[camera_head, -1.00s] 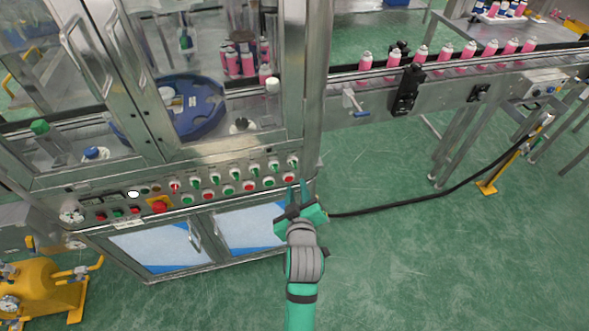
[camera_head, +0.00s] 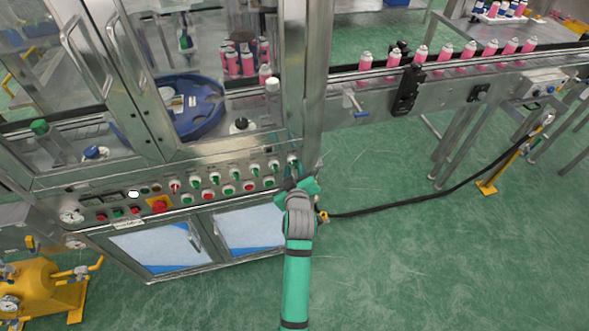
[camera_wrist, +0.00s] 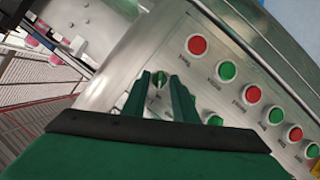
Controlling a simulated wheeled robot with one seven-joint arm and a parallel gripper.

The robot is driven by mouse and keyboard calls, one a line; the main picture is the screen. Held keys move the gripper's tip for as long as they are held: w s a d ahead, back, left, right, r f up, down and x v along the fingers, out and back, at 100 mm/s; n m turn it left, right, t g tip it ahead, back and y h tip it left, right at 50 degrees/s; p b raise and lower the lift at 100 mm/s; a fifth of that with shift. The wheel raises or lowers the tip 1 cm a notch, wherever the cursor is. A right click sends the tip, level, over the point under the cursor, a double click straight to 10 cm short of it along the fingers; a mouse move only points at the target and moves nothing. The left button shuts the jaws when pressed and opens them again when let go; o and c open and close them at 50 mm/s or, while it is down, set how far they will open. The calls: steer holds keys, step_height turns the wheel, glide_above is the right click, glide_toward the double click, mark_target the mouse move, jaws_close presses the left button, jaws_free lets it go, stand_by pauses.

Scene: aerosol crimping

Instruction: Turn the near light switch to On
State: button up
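A row of green-handled rotary switches runs along the machine's control panel. The rightmost switch (camera_head: 293,162) is at the panel's right end, by my gripper (camera_head: 293,170). In the wrist view, a green-handled switch (camera_wrist: 160,79) shows between and just beyond the fingertips of my gripper (camera_wrist: 164,80). The two fingers are apart with a gap around the switch; I cannot tell whether either touches it. The label and exact handle angle are too small to read, and part of the switch's surroundings is hidden by the fingers.
Red (camera_wrist: 197,45) and green (camera_wrist: 227,71) push buttons sit close beside the switch. A metal corner post (camera_head: 312,100) stands right of the panel. A conveyor (camera_head: 440,78) carries pink cans at the upper right.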

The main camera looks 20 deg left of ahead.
jaws_close()
stand_by(0.3)
steer(key=m, duration=0.1)
steer(key=m+g+y, duration=0.1)
steer(key=m, duration=0.1)
steer(key=shift+w+d+r+g+y, duration=0.1)
steer(key=shift+w+d+g+y, duration=0.1)
steer(key=shift+d+g+y, duration=0.1)
steer(key=m+g+y, duration=0.1)
steer(key=m, duration=0.1)
steer(key=shift+m+y, duration=0.3)
steer(key=shift+w+d+m+g+y, duration=0.1)
steer(key=shift+m+g+y, duration=0.3)
steer(key=shift+m+y, duration=0.6)
steer(key=shift+m, duration=0.3)
